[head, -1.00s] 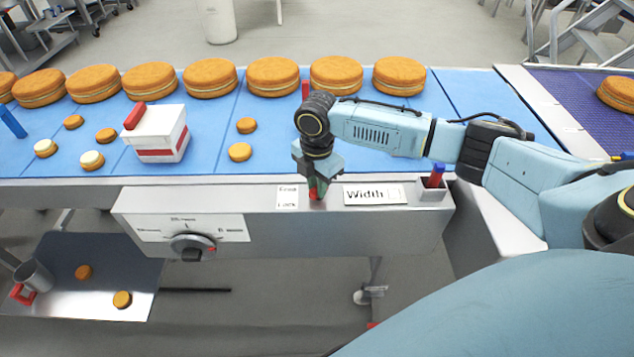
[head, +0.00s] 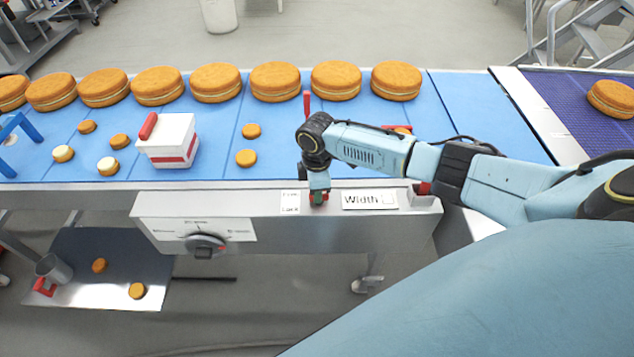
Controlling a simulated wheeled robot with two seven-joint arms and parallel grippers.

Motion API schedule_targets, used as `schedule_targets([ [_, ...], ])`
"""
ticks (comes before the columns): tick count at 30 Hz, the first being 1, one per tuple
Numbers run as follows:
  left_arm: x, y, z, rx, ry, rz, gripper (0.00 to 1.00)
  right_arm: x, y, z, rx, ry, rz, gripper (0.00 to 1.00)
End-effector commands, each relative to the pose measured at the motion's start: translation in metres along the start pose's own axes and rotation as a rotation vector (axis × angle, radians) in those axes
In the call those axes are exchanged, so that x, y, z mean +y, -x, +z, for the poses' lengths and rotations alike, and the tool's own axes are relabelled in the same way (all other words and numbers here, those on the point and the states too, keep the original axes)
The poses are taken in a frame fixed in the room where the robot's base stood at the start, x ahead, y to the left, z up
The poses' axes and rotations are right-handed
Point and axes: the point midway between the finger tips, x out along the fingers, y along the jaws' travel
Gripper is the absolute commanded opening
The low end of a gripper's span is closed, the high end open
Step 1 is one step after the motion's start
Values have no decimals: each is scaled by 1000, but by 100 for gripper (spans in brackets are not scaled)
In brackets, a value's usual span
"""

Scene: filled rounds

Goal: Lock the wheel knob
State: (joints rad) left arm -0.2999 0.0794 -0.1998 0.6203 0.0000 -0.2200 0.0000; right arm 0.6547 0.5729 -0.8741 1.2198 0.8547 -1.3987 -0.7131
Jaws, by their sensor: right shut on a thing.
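The wheel knob (head: 205,244), a dark round dial with a red mark, sits on the white scale at the left of the grey panel's front. A small white label (head: 290,202) with two lines of text, the lower reading "Lock", lies on the panel's top. My right gripper (head: 318,198) points down just right of this label. It is shut on a small red piece there, probably the lock lever, which its fingers mostly hide. My left gripper is not in view.
A "Width" plate (head: 369,199) is right of my gripper. A white box (head: 168,139) with a red handle stands on the blue belt (head: 462,125) among small cakes, with large cakes behind. A tray (head: 110,262) hangs lower left.

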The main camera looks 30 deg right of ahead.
Motion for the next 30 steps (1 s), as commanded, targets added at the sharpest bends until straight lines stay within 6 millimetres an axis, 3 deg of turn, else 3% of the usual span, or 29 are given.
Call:
schedule_targets([
  [9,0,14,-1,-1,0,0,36,1,1,0,0,-124,0,0],
  [25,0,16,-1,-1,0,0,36,2,0,0,1,-150,1,0],
  [26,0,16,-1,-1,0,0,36,2,0,0,1,-150,1,21],
  [30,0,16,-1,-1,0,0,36,2,0,0,1,-149,1,39],
])
